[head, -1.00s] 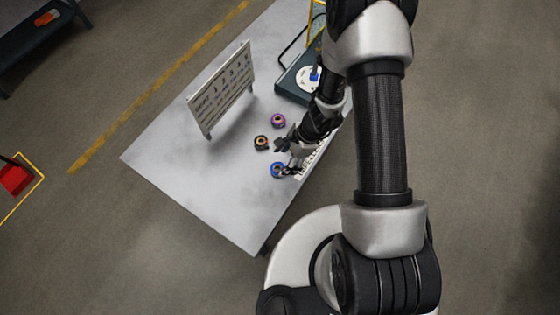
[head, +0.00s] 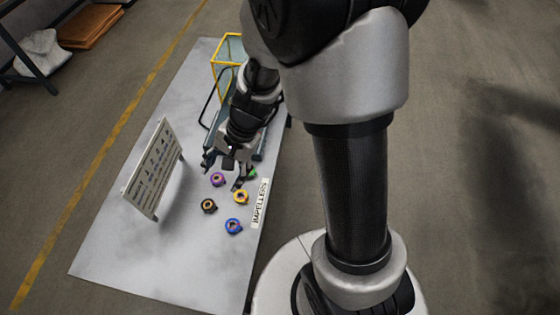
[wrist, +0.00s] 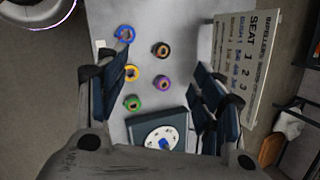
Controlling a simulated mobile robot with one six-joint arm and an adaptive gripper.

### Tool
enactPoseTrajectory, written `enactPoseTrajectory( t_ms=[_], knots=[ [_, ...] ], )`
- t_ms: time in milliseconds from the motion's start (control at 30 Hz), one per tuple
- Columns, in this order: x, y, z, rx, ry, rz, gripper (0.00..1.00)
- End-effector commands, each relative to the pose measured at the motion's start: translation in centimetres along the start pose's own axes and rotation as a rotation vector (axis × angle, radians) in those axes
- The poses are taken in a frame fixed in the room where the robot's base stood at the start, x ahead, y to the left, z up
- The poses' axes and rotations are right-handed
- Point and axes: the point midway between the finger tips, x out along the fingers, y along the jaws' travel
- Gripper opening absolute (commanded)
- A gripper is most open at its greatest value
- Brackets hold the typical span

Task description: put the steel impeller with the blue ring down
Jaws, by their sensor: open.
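The steel impeller with the blue ring (head: 233,226) sits on the table, the nearest of the loose impellers in the head view. It also shows in the wrist view (wrist: 124,33), at the upper left beside my left finger. My gripper (head: 224,172) is open and empty, farther up the table than the blue-ringed impeller and apart from it. In the wrist view my gripper (wrist: 163,66) has its fingers spread wide with nothing between the pads gripped. I cannot tell its exact height above the table.
Purple (head: 217,180), yellow (head: 240,197), black-orange (head: 208,206) and green (wrist: 132,102) impellers stand close by. A sign board (head: 152,170) stands left. A dark fixture (wrist: 180,124) with a white disc (wrist: 160,139) and a yellow frame (head: 227,48) are beyond. The near table is clear.

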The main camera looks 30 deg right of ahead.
Motion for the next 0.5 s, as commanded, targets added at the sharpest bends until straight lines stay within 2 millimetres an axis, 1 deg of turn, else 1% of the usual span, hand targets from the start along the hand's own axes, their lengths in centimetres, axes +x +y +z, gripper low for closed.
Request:
enactPoseTrajectory(
  t_ms=[33, 133, 200, 300, 367, 400, 500],
  knots=[
    [-2.6, -0.5, 1.0, -0.089, 0.025, -0.013, 0.61],
    [-6.8, -0.2, 3.0, -0.257, 0.069, -0.013, 0.61],
    [-9.5, 0.4, 4.4, -0.37, 0.107, -0.003, 0.61],
    [-13.0, 1.8, 6.1, -0.524, 0.171, 0.021, 0.61],
    [-14.9, 2.9, 7.0, -0.609, 0.215, 0.042, 0.61],
    [-16.1, 3.8, 7.6, -0.663, 0.245, 0.058, 0.61],
    [-18.6, 5.9, 8.6, -0.782, 0.325, 0.106, 0.61]
  ],
)
